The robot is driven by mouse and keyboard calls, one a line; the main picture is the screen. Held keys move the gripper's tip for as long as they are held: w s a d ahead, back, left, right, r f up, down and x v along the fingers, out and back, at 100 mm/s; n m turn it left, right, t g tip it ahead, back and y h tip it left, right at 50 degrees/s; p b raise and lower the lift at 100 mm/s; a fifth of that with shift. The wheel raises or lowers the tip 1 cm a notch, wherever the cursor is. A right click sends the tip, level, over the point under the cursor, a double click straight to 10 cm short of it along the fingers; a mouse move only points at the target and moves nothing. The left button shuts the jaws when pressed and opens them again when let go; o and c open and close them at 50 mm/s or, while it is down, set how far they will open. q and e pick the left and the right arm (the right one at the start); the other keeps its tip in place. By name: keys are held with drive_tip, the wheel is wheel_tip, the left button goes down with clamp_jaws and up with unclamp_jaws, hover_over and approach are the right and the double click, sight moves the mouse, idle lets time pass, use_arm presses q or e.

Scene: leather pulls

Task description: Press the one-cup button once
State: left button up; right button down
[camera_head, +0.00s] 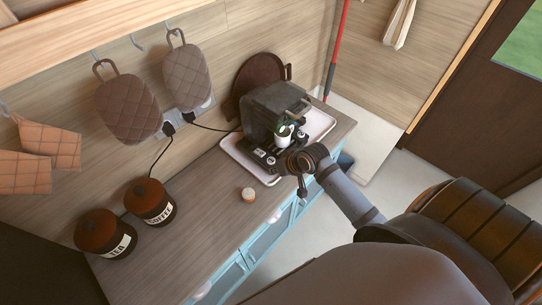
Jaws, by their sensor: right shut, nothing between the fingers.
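The black coffee machine (272,112) stands on a white tray (236,150) near the right end of the counter. Small pale-marked buttons (259,153) show at the left of its front base. Their markings are too small to read, so I cannot tell which is the one-cup button. A white cup (283,136) sits at the machine's front. My right gripper (287,165) is shut and empty, close in front of the base beside the buttons. I cannot tell whether it touches the machine. My left gripper is not in view.
Tea (105,236) and coffee (150,203) canisters stand further left. Oven mitts hang on the wall. A cable runs from the machine to a socket. The counter's middle is mostly clear.

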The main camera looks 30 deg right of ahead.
drive_tip(key=w+d+r+m+t+y, duration=0.1)
drive_tip(key=w+d+r+m+t, duration=0.2)
drive_tip(key=w, duration=0.7)
drive_tip(key=b, duration=0.7)
hover_over(273, 161)
drive_tip(key=shift+g, duration=0.4)
wheel_tip(273, 161, down, 6)
wheel_tip(273, 161, down, 2)
drive_tip(key=shift+b, duration=0.5)
drive_tip(key=shift+f, duration=0.15)
drive_tip(key=shift+f, duration=0.3)
